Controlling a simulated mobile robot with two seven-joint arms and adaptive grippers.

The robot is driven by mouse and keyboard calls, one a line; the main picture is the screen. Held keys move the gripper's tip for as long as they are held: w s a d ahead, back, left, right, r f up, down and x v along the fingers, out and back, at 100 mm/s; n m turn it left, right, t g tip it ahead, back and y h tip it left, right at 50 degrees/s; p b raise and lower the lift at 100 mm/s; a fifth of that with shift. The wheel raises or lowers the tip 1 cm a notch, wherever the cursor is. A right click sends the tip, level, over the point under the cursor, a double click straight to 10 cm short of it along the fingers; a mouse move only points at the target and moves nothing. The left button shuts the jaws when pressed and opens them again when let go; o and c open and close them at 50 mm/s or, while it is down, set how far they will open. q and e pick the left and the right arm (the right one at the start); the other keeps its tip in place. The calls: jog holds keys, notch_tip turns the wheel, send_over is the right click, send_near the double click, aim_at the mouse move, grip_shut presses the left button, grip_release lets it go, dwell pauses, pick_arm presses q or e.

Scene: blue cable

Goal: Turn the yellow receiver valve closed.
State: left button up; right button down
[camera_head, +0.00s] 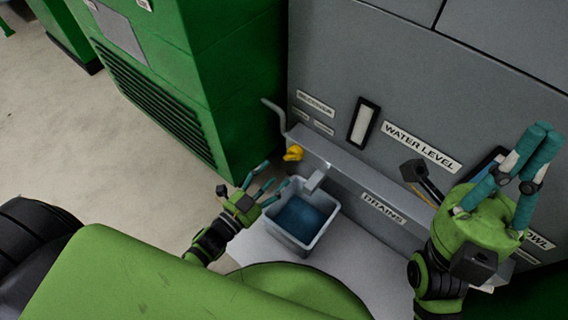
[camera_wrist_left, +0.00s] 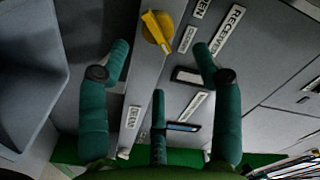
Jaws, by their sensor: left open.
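The yellow receiver valve (camera_head: 293,153) sits on the grey panel, at the left end of the ledge above the drain bin. It also shows in the left wrist view (camera_wrist_left: 157,32), with its bar-shaped handle tilted across a round base. My left gripper (camera_head: 270,181) is below and left of the valve, open and empty. In the left wrist view its spread teal fingers (camera_wrist_left: 161,58) point toward the valve, which lies beyond the fingertips and apart from them. My right gripper (camera_head: 525,150) is raised at the far right, away from the valve; its finger opening is unclear.
A grey bin (camera_head: 326,234) with blue liquid stands just right of my left gripper, under the ledge (camera_head: 350,172). A bent grey pipe (camera_head: 275,112) rises left of the valve. A green cabinet (camera_head: 220,80) stands at the left. The floor (camera_head: 60,130) beside it is clear.

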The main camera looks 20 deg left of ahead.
pick_arm(q)
jog(key=shift+v, duration=1.7)
